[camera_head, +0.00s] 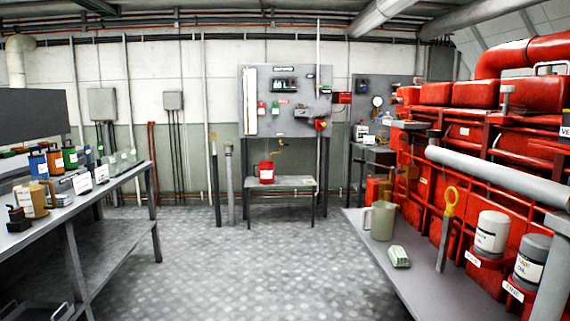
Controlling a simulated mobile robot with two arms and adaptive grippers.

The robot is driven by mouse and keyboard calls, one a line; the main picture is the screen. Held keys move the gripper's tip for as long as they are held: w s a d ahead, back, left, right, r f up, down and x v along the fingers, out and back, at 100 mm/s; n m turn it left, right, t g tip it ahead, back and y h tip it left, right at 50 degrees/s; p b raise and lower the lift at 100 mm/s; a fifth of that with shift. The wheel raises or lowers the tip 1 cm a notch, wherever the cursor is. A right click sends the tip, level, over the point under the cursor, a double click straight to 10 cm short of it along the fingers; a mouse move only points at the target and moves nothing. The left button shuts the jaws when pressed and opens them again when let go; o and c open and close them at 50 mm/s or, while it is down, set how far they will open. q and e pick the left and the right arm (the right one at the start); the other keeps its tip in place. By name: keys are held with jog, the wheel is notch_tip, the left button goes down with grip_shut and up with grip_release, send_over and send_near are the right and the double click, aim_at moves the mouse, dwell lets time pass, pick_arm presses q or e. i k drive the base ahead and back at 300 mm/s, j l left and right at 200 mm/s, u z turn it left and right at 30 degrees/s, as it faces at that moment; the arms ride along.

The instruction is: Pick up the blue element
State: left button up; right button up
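A blue canister-like item (38,166) with a pale label stands on the left bench (118,176), in a row with other coloured canisters. It is the clearest blue thing in view, but I cannot tell for sure that it is the blue element. A second, smaller bluish item (87,150) stands farther along the same bench. Neither of my grippers is in view.
A red engine (470,150) fills the right side, with a grey shelf (385,262) holding a jug (380,222). The middle floor (240,260) is clear.

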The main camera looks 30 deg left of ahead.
aim_at(38, 166)
jog(key=u, duration=2.5)
